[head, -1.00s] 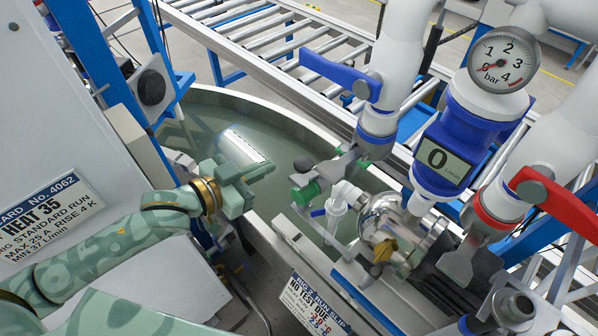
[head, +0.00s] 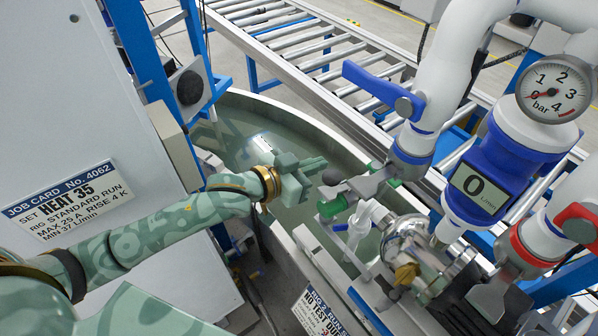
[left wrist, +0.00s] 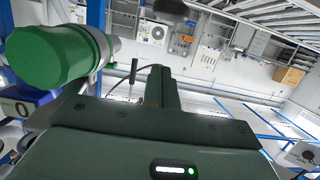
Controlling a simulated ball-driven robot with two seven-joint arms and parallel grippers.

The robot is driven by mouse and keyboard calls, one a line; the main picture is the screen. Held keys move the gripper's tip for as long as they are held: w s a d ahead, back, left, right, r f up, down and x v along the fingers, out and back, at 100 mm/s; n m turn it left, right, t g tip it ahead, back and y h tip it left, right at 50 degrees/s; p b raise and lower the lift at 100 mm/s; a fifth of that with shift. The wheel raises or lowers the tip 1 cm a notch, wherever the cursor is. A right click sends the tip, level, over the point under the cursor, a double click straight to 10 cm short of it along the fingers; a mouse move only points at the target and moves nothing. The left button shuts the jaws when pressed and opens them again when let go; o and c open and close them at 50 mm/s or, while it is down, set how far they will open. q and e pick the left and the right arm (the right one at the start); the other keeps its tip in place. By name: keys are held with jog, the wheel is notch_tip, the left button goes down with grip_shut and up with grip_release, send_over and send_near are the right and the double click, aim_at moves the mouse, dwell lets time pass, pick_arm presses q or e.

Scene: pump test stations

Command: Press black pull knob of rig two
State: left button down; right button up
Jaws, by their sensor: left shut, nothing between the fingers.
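A dark rounded knob (head: 331,176), which looks like the black pull knob, stands on the rig's pipework, above a green fitting (head: 332,206). My left gripper (head: 318,164) is shut and empty. In the head view its fingertips lie just left of and slightly above the knob; I cannot tell whether they touch it. In the left wrist view my shut fingers (left wrist: 162,85) point away from the camera, and a large green cylinder (left wrist: 62,52) is close on the left. I cannot make out the knob clearly there. My right gripper is not in view.
A white pipe with a blue lever (head: 375,90) rises behind the knob. A flow meter (head: 475,190) and a pressure gauge (head: 553,92) stand at the right. A water tank (head: 250,110) lies behind the gripper. A grey cabinet with a job card (head: 60,205) stands left.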

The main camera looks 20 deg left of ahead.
aim_at(325, 174)
pick_arm(q)
jog(key=x, duration=0.3)
jog(key=shift+w+d+f+b, duration=0.15)
jog(key=shift+w+d+b, duration=0.1)
jog(key=shift+b, duration=0.05)
notch_tip(325, 174, down, 3)
jog(key=shift+s+a+r+b, duration=0.1)
jog(key=shift+s+b, duration=0.05)
jog(key=shift+b, duration=0.3)
jog(key=shift+f, duration=0.55)
notch_tip(325, 174, down, 4)
jog(key=shift+s+f+b, duration=0.1)
jog(key=shift+f+b, duration=0.05)
jog(key=shift+b, duration=0.65)
